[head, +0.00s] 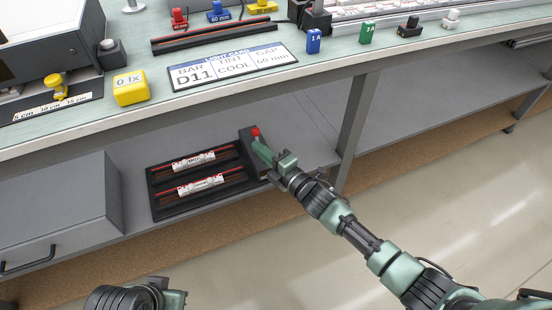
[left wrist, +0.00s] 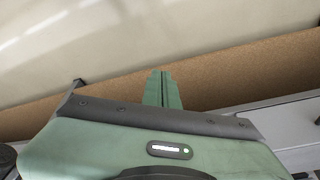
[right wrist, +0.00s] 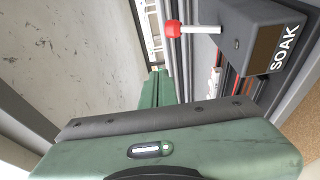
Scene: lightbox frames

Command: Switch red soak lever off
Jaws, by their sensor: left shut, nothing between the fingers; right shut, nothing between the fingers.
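The soak lever (right wrist: 195,29) is a short pale rod with a red knob (right wrist: 173,28), standing out from a dark box labelled SOAK (right wrist: 240,38). In the head view the red knob (head: 255,132) shows at the box on the lower shelf, just beyond my right gripper (head: 262,150). In the right wrist view my right gripper (right wrist: 158,73) is shut and empty, with the knob apart from its tips in the picture. Whether they touch is unclear. My left gripper (left wrist: 162,75) is shut and empty over the floor side, away from the lever.
A black tray (head: 160,212) with two labelled tubes (head: 200,184) lies left of the box on the lower shelf (head: 125,160). The worktop edge (head: 210,112) overhangs it. A table leg (head: 355,125) stands right of my right gripper. A drawer unit (head: 60,205) is at left.

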